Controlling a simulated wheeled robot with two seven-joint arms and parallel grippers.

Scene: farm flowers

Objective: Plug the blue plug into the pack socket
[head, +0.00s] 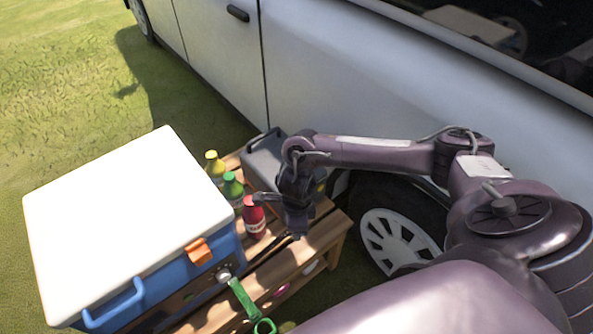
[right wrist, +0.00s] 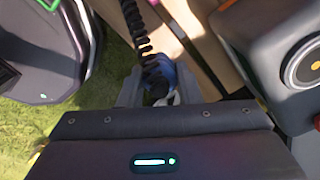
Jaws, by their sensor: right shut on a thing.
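My right gripper (right wrist: 160,88) is shut on the blue plug (right wrist: 181,78) in the right wrist view. A black coiled cord (right wrist: 138,28) runs from the plug toward the top of that view. In the head view my right gripper (head: 297,222) hangs over the front right part of the wooden bench, just right of the red bottle; the plug cannot be made out there. A grey box (head: 264,160), possibly the pack, stands behind the gripper on the bench, partly hidden by my arm. I cannot make out its socket. My left gripper is not in view.
Yellow, green and red bottles (head: 255,217) stand on the wooden bench (head: 322,236) beside a blue cooler (head: 150,300) with a white lid. A green-handled tool (head: 244,299) is at the cooler's front. A white vehicle (head: 340,80) stands close behind. A dark housing with a round disc (right wrist: 306,62) is at right in the wrist view.

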